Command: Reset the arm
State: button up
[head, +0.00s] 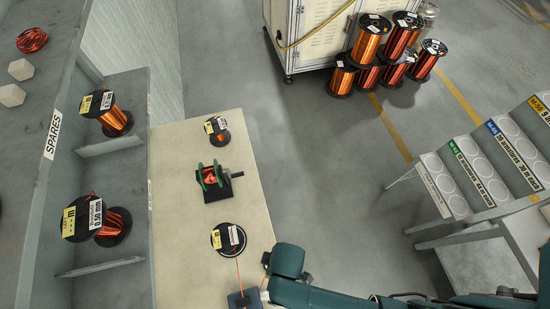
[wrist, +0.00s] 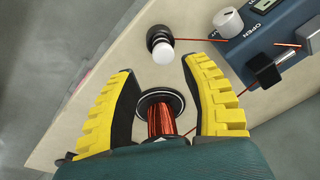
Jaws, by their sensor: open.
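My gripper (wrist: 158,70) shows in the wrist view with its yellow-and-black fingers spread apart. A spool of copper-red wire (wrist: 160,120) with a black flange lies between the fingers, with gaps visible on both sides; its near end is hidden by my gripper's body. In the head view my teal arm reaches in from the lower right, and the fingers cannot be made out. On the cream bench (head: 178,210) stand a labelled spool (head: 230,238), a green-sided winding fixture (head: 212,178) holding a copper-wound part, and a smaller copper spool (head: 217,130).
A blue box (wrist: 270,30) marked OPEN has a knob, a black clamp and red wire. A white-tipped black post (wrist: 160,45) stands beside it. A SPARES shelf (head: 110,170) holding spools borders the bench left. Spools (head: 370,40) are stacked on the floor; a rack (head: 490,170) stands right.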

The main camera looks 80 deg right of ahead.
jog(key=r, duration=0.4)
jog(key=shift+s+d, duration=0.1)
jog(key=shift+s, duration=0.2)
